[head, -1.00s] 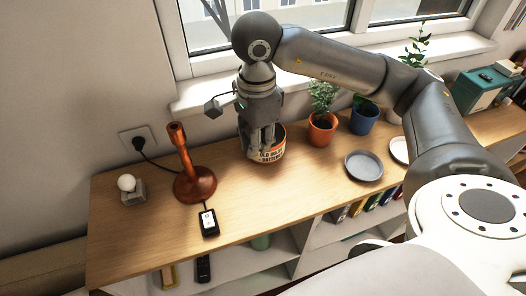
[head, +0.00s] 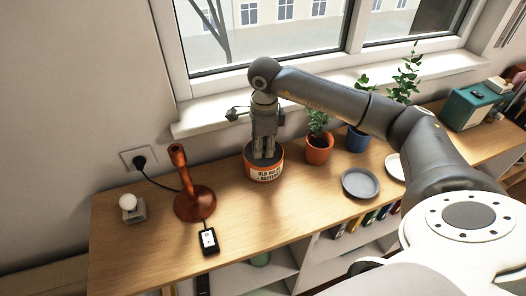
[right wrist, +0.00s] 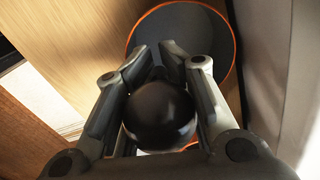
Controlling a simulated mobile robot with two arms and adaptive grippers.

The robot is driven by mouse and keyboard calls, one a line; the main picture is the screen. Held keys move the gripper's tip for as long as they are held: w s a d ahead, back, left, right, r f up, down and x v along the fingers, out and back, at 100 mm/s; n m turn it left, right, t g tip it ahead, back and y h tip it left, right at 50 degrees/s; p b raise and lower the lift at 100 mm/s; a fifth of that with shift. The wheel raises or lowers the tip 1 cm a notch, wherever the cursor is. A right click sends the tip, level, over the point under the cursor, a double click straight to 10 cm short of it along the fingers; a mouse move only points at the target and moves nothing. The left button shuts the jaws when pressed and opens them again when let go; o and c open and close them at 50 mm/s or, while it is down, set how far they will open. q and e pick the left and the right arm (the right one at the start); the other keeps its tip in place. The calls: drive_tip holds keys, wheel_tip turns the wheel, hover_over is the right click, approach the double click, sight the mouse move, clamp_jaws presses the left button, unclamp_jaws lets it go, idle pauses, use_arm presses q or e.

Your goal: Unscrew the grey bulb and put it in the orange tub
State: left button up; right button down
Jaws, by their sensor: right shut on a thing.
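My right gripper (head: 264,155) points down over the orange tub (head: 265,174), which has a white label. In the right wrist view the gripper (right wrist: 160,58) is shut on a dark grey round bulb (right wrist: 160,115). The tub's orange rim (right wrist: 235,55) shows just beyond the fingertips, with its dark inside open. In the head view the bulb is hidden by the fingers, and I cannot tell how far it is above the rim. A copper-coloured lamp stand (head: 194,200) stands left of the tub, with no bulb at its top. My left gripper is out of view.
A white bulb (head: 128,202) sits in a small grey holder at the left. A black switch box (head: 208,240) lies in front of the lamp. Right of the tub are potted plants (head: 319,148) and a grey plate (head: 360,183). The window wall is close behind.

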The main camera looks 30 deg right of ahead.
drive_tip(key=shift+w+d+f, duration=0.3)
drive_tip(key=shift+w+f, duration=0.1)
drive_tip(key=shift+f, duration=0.25)
drive_tip(key=shift+w+d+f, duration=0.25)
drive_tip(key=shift+w+f, duration=0.15)
drive_tip(key=shift+f, duration=0.2)
wheel_tip(320, 180, down, 3)
drive_tip(key=shift+w+d+f+p, duration=0.1)
drive_tip(key=shift+f+p, duration=0.05)
drive_tip(key=shift+p, duration=0.4)
drive_tip(key=shift+f+b, duration=0.65)
drive_tip(key=c, duration=1.2)
unclamp_jaws()
drive_tip(key=shift+r, duration=0.1)
drive_tip(key=shift+r, duration=0.1)
drive_tip(key=shift+r+p, duration=0.25)
drive_tip(key=shift+p, duration=0.2)
wheel_tip(320, 180, up, 12)
drive_tip(key=shift+r+b, duration=0.25)
drive_tip(key=shift+b, duration=0.7)
